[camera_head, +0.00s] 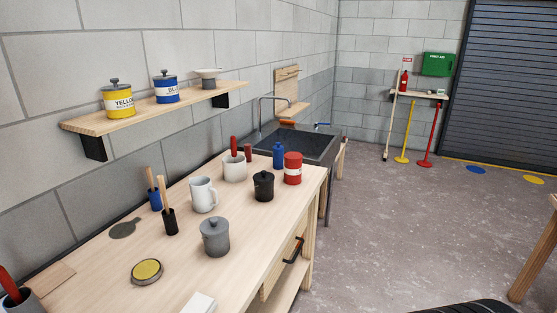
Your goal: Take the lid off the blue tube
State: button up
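A blue cylindrical container (167,91) with a white label reading "BL…" stands upright on the wall shelf, left of the sink. A small blue bottle-like thing (278,156) with a narrow top stands at the bench's far end. A blue holder (155,200) with a brush-like handle in it stands at the bench's left. I cannot tell which of these is called the tube. My gripper is not in view.
A yellow lidded can (117,99) and a grey funnel-topped pot (207,80) flank the blue container on the shelf (78,125). The bench (258,238) holds mugs, pots and a red can (293,168). The floor (380,230) to the right is open.

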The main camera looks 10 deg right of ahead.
aim_at(277, 150)
jog(key=i+l+u, duration=0.1)
jog(key=u, duration=0.4)
jog(key=i+l+u, duration=0.25)
jog(key=u, duration=0.2)
jog(key=i+l+u, duration=0.15)
jog(key=u, duration=0.35)
jog(key=i+l+u, duration=0.1)
jog(key=l+u, duration=0.35)
jog(key=i+l+u, duration=0.15)
jog(key=l+u, duration=0.15)
jog(key=l, duration=1.15)
jog(key=l+u, duration=0.25)
jog(key=l, duration=1.95)
